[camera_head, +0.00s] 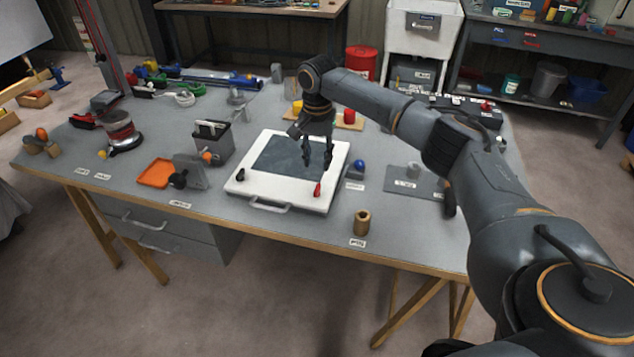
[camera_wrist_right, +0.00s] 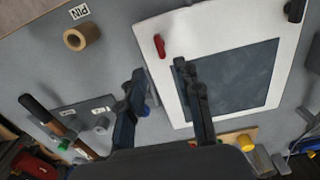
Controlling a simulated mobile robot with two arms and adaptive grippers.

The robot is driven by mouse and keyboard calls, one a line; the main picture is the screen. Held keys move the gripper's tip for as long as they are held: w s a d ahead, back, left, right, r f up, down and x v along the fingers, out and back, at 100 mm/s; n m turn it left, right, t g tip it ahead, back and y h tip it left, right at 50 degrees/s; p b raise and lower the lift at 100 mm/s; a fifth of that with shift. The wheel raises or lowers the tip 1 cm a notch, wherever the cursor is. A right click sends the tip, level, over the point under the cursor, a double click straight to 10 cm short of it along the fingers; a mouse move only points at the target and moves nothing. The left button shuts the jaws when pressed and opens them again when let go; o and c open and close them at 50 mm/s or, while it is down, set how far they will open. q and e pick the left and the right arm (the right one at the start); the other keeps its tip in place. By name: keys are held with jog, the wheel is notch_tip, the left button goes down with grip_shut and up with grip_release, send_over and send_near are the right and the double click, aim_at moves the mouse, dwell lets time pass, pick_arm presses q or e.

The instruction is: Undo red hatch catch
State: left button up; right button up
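The white hatch (camera_head: 310,203) with a dark panel lies on the grey bench. The red hatch catch (camera_head: 317,189) sits at its near right corner; in the right wrist view the catch (camera_wrist_right: 159,46) lies ahead of the fingers, on the white frame. A black catch (camera_head: 241,174) sits at the near left corner. My right gripper (camera_head: 317,160) hangs over the right part of the hatch, fingers pointing down. In the right wrist view my right gripper (camera_wrist_right: 155,75) has its fingers apart with nothing between them. It is apart from the red catch. My left gripper is not in view.
A brass bush (camera_head: 362,222) stands right of the hatch, near the bench's front edge. A blue knob (camera_head: 359,166) is close to the hatch's right side. An orange tray (camera_head: 156,173) and a grey box (camera_head: 212,141) stand left. A grey plate (camera_head: 412,181) lies right.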

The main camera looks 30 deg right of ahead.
aim_at(317, 187)
notch_tip(317, 187, down, 9)
jog(key=shift+p, duration=0.35)
grip_shut()
